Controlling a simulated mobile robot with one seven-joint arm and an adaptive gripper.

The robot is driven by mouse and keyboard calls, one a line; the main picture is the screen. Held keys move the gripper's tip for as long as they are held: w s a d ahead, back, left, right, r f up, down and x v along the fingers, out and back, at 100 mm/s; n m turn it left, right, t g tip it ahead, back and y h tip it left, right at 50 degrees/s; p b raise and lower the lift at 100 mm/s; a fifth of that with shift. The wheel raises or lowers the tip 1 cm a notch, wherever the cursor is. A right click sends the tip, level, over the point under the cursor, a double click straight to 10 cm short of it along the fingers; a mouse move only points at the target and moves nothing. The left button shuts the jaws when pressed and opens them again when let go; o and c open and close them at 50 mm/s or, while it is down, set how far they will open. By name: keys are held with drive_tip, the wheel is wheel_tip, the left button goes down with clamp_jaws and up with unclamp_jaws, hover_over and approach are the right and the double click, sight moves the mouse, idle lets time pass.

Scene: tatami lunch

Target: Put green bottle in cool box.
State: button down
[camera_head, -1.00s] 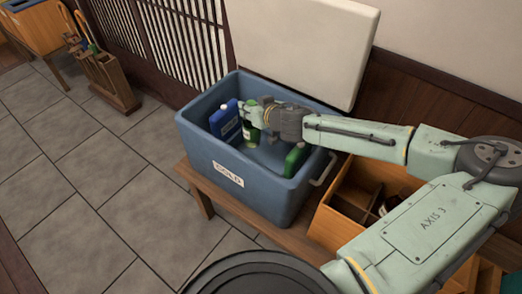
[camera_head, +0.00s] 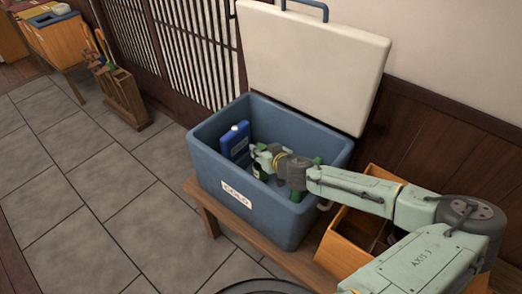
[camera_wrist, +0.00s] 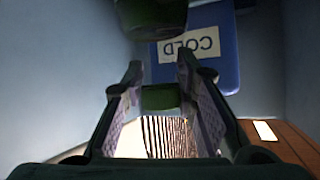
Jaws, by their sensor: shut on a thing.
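The blue cool box (camera_head: 213,171) stands open on a wooden bench, its lid (camera_head: 305,65) tilted up behind it. My gripper (camera_head: 263,158) is inside the box, shut on the green bottle (camera_head: 259,173), which is upright and partly hidden by the fingers. In the wrist view, a green piece (camera_wrist: 160,97) shows between my fingers (camera_wrist: 157,78). A dark green shape at the top (camera_wrist: 150,14) is cut off; I cannot tell whether it is the same bottle. Whether the bottle touches the box floor is hidden.
A blue cold pack (camera_head: 236,143) stands in the box, left of the bottle; its label shows in the wrist view (camera_wrist: 208,42). A wooden divided crate (camera_head: 345,240) sits right of the box.

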drive_tip(key=c, duration=1.3)
unclamp_jaws()
drive_tip(key=shift+r, duration=0.15)
drive_tip(key=b+v, duration=0.1)
drive_tip(key=v, duration=0.6)
drive_tip(key=shift+s, duration=0.2)
drive_tip(key=shift+d, duration=0.1)
